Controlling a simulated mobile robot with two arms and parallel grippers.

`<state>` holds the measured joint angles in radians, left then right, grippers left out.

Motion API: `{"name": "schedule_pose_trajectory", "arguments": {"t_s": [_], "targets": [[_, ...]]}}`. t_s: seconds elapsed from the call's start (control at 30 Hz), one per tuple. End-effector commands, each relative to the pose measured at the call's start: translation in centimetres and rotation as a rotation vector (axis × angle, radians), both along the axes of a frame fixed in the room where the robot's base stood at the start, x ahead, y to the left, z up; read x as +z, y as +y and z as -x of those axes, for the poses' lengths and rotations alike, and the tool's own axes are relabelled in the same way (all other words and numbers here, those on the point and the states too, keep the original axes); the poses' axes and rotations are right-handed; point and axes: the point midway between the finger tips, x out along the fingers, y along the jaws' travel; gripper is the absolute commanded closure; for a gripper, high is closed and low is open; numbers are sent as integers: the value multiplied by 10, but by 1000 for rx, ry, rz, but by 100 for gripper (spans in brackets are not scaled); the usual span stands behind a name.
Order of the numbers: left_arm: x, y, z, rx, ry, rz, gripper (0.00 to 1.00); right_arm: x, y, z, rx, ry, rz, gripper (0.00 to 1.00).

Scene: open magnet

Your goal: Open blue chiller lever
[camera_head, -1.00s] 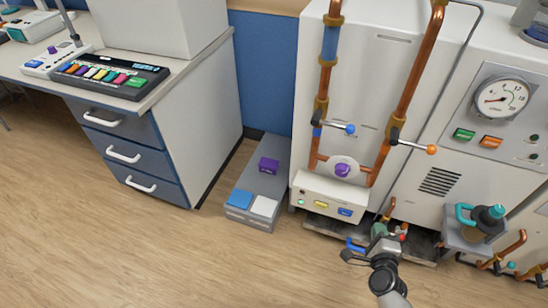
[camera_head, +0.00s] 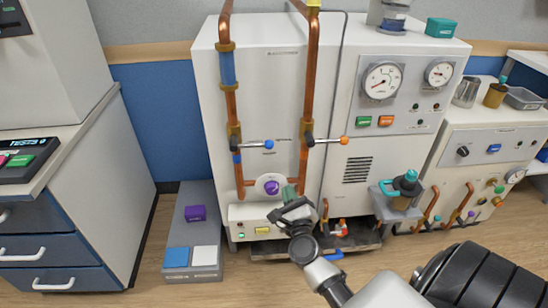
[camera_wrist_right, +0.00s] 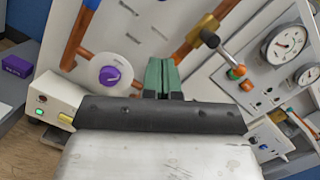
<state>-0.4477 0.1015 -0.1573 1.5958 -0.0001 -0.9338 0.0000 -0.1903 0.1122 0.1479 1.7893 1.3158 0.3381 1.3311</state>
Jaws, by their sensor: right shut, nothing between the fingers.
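The blue-tipped lever (camera_head: 269,144) sticks out to the right from the left copper pipe, which has a blue band (camera_head: 228,69), on the white cabinet front. It lies roughly horizontal. An orange-tipped lever (camera_head: 344,140) sits on the right copper pipe, also roughly horizontal; it shows in the right wrist view (camera_wrist_right: 238,72). My right gripper (camera_head: 291,193) is below both levers, close to the purple knob (camera_head: 271,187), and touches neither lever. Its green fingers (camera_wrist_right: 162,75) are shut and empty in the right wrist view. My left gripper is out of view.
Gauges (camera_head: 382,81) and green and orange buttons sit at the cabinet's upper right. A teal-handled pump (camera_head: 407,184) stands right of the cabinet's vent. A grey floor platform (camera_head: 186,228) carries a purple box. Drawers stand at far left.

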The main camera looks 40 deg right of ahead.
Motion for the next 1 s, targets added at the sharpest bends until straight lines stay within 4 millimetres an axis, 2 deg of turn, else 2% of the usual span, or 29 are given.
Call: {"name": "schedule_pose_trajectory", "arguments": {"t_s": [0.3,0.4,0.43,0.5,0.7,1.0], "targets": [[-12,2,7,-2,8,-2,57,13,-29,-61,-1,-2,2,100],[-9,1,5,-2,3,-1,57,18,-36,-79,-1,-1,2,100],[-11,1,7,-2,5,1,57,22,-34,-81,0,-2,0,100],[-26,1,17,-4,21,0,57,28,-33,-86,-1,-1,-1,100],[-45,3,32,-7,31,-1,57,38,-31,-98,0,0,0,100],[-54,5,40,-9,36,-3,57,42,-30,-103,0,0,1,100]]}}
